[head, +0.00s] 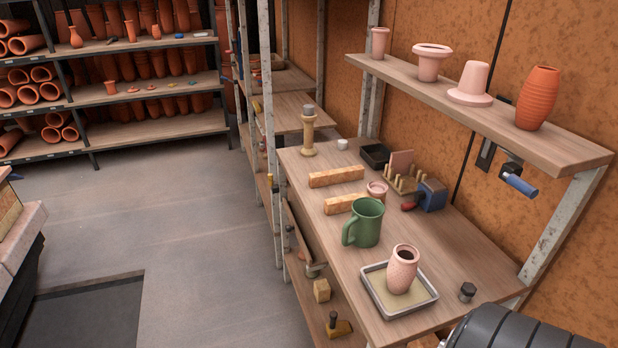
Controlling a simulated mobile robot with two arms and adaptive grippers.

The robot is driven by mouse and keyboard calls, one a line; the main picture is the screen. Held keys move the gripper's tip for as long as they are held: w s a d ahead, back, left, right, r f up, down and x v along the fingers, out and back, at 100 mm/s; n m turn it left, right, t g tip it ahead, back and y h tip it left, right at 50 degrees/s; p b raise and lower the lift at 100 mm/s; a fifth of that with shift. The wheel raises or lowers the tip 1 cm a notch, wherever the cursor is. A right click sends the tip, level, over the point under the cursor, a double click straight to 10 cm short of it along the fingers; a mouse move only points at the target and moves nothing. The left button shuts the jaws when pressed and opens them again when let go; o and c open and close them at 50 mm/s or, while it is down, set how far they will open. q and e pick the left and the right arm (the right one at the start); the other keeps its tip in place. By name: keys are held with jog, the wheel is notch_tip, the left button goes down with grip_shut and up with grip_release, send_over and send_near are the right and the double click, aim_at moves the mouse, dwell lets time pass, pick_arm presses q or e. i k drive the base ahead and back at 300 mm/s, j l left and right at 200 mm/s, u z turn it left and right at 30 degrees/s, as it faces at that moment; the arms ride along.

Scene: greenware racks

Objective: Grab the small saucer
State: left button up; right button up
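I cannot pick out the small saucer for certain. Small flat terracotta pieces (152,87) lie on the middle board of the far left rack, too small to tell their shape. On the workbench (440,255) at the right, a small pink pot (377,188) stands behind a green mug (366,224) and is partly hidden by it. A pink textured vase (402,270) stands upright in a shallow metal tray (372,276). Neither of my grippers is in view.
A wall shelf (440,90) with several pots hangs above the bench. Wooden blocks (336,177), a black tray (374,156), a slotted wooden stand (404,182) and a dark nut-like piece (467,292) are on the bench. The grey floor (165,200) between the racks is clear.

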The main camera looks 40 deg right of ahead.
aim_at(376, 188)
jog(key=i+j, duration=0.2)
jog(key=i, duration=0.25)
jog(key=i+j, duration=0.25)
jog(key=i, duration=0.25)
jog(key=i+z, duration=0.2)
jog(key=z, duration=0.2)
jog(key=i+z, duration=0.2)
jog(key=z, duration=0.2)
jog(key=i+j+z, duration=0.1)
jog(key=z, duration=0.35)
jog(key=i+j+z, duration=0.15)
jog(key=z, duration=0.25)
jog(key=i+j, duration=0.05)
